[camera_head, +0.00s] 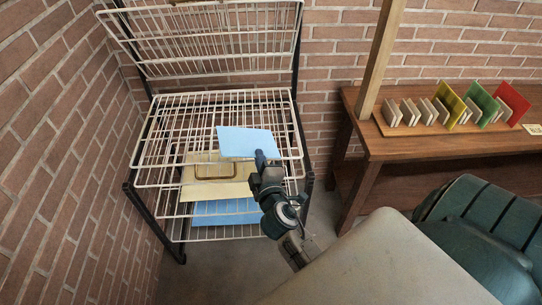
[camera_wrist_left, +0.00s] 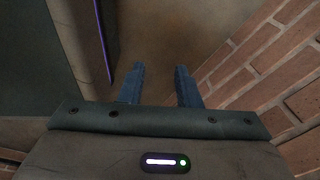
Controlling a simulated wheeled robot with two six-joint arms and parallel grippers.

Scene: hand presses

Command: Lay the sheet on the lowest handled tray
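A light blue sheet (camera_head: 246,141) is over the white wire rack (camera_head: 140,158) in the head view. My right gripper (camera_head: 262,157) is at the sheet's lower right edge and appears shut on it. Below, seen through the wires, lie a pale yellow sheet (camera_head: 232,187) and, lower down, another blue sheet (camera_head: 215,209). A brown handle-like loop (camera_head: 215,178) shows over the yellow sheet. The right arm hides part of the rack's right side. My left gripper (camera_wrist_left: 160,82) is open and empty in the left wrist view, and is out of the head view.
A wooden bench (camera_head: 430,147) stands right of the rack, with a holder of small white, yellow, green and red cards (camera_head: 452,104) and a wooden post (camera_head: 380,55). Brick walls close off the left and back. Floor shows between rack and bench.

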